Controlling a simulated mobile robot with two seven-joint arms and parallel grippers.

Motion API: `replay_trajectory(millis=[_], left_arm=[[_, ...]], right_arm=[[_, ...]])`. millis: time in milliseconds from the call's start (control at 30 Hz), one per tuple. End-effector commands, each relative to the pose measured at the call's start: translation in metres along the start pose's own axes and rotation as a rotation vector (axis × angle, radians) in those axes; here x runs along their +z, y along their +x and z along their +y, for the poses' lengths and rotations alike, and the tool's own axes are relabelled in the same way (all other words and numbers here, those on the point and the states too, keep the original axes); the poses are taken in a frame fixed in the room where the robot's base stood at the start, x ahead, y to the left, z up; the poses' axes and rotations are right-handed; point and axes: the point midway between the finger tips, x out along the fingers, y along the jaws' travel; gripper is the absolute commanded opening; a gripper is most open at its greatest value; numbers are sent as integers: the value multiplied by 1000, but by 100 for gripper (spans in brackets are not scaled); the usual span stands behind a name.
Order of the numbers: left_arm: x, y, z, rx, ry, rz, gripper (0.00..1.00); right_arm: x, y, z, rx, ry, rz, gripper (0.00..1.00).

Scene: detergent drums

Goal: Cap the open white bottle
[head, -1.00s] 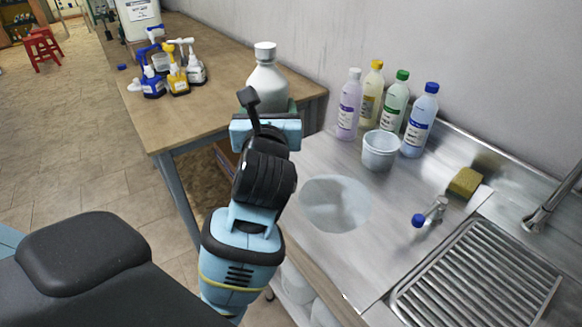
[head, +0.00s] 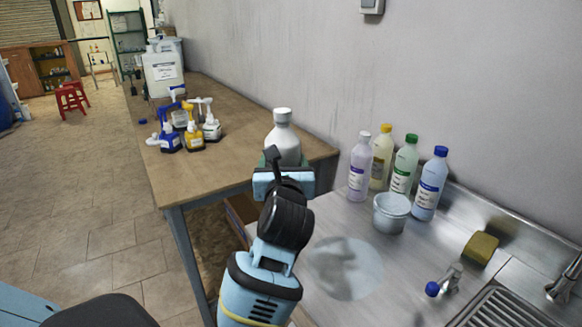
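A white bottle (head: 283,143) with a white top (head: 282,116) is upright near the right end of the wooden table. Whether that top is a cap or a bare neck is not clear. My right gripper (head: 283,172), seen from behind, is right at the bottle's lower part and covers it. Its fingers are hidden, so I cannot tell whether it grips the bottle. A small white piece (head: 152,140), perhaps a cap, lies near the table's left edge, beside a small blue piece (head: 143,121). My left gripper is not in view.
Several pump and spray bottles (head: 190,128) and a white jug (head: 163,75) stand on the wooden table (head: 235,140). The table's middle is clear.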

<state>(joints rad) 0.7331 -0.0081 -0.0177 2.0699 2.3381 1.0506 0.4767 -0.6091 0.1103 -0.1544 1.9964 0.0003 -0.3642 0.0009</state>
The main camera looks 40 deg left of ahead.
Motion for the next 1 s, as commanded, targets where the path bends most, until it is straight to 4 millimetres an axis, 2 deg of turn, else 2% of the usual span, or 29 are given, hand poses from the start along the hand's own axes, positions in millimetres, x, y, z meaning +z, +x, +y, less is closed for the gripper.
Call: replay_trajectory(millis=[200, 433, 600, 1000], left_arm=[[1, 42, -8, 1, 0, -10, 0], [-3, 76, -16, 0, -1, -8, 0], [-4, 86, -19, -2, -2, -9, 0], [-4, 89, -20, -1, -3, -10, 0]], right_arm=[[0, 0, 0, 0, 0, 0, 55], [-1, 2, 0, 0, 0, 3, 55], [-4, 4, 1, 1, -1, 9, 55], [-7, 4, 1, 2, -2, 15, 55]])
